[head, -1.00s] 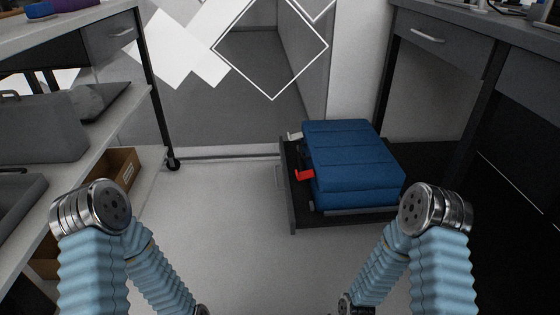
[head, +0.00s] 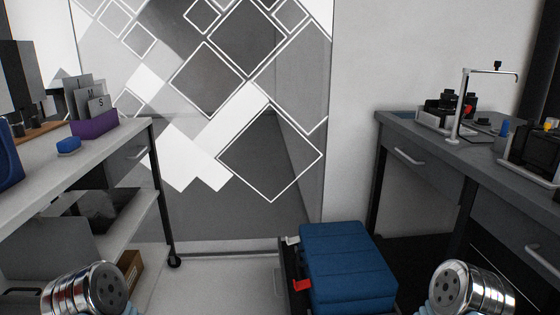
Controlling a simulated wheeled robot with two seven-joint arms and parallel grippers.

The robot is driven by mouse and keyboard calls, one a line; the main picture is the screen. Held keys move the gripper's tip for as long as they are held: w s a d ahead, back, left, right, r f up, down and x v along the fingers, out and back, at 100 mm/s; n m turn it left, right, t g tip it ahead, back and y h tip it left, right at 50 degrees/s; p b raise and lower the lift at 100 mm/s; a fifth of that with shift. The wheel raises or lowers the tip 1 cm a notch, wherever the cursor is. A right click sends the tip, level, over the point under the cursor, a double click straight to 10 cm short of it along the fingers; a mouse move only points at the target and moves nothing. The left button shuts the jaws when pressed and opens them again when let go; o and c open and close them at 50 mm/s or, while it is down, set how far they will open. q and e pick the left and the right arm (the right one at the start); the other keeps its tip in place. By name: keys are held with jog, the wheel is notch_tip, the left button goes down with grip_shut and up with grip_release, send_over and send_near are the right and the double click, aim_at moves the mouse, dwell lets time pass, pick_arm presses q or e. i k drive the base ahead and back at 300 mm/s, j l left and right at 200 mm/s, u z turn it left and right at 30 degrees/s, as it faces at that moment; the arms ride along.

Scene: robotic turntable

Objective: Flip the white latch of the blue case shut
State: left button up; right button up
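The blue case (head: 347,262) lies in a low dark open drawer or tray at the bottom right of centre in the head view. The white latch (head: 292,240) sticks out from its left side at the far end. A red latch (head: 301,285) sticks out from the same side nearer to me. The case's near end is cut off by the bottom edge of the picture. Only upper parts of my two arms show, at the bottom left and bottom right, both apart from the case. Neither gripper is in the picture.
A shelf bench (head: 110,146) with a purple holder (head: 95,124) and a blue block (head: 69,145) stands on the left. A grey workbench (head: 403,131) with a tap-like fixture (head: 462,105) stands on the right. Floor (head: 215,285) left of the case is clear.

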aim_at(293, 240)
jog(key=i+j, duration=0.2)
jog(key=i, duration=0.25)
jog(key=i+j, duration=0.25)
jog(key=i, duration=0.2)
jog(key=i+j+u, duration=0.1)
jog(key=i, duration=0.35)
jog(key=j, duration=0.1)
